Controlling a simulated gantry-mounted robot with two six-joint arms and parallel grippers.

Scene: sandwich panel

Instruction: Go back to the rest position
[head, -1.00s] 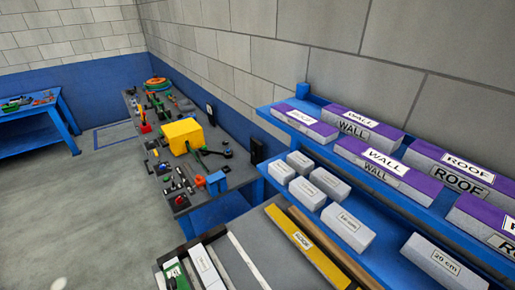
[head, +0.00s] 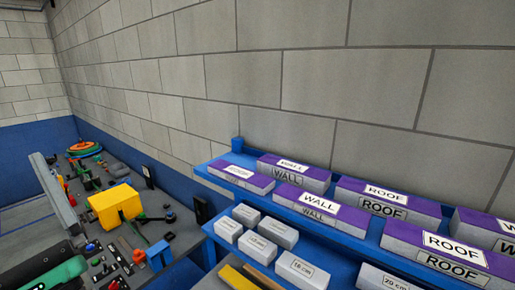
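Neither gripper can be made out in the head view. A long grey slab-like shape (head: 52,195) stands tilted at the left, in front of the workbench. A black and green shape (head: 45,275) is cut off by the bottom left corner. I cannot tell whether either is part of my arm or a separate thing.
A blue shelf (head: 212,170) on the right holds purple-topped WALL blocks (head: 318,202), ROOF blocks (head: 385,203) and smaller grey blocks (head: 257,246). A yellow box (head: 115,205) and several tools lie on the workbench (head: 150,210). A block wall (head: 270,90) rises behind.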

